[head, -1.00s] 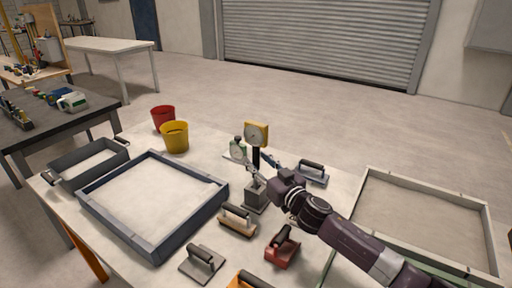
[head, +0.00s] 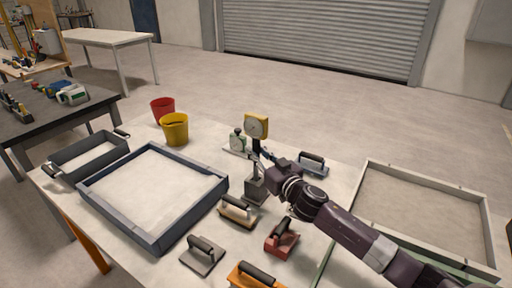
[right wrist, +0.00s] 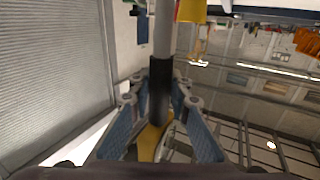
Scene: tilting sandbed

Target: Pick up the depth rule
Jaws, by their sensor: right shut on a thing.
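The depth rule (head: 257,126) has a yellow square head with a round dial, a black grip below it and a grey rod. It stands upright over a grey block-like stand (head: 257,190) near the middle of the table. My right gripper (head: 259,158) reaches it from the right and is shut on its black grip. In the right wrist view the blue-padded fingers (right wrist: 160,100) close on both sides of the black grip (right wrist: 160,78), with the grey rod above it and yellow below. Whether the rod's lower end touches the stand is unclear. My left gripper is out of view.
A blue-framed sandbed (head: 155,245) lies left and a grey-framed one (head: 440,183) right. Several hand floats surround the stand, including a red one (head: 281,243). A yellow bucket (head: 175,131) stands farther back.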

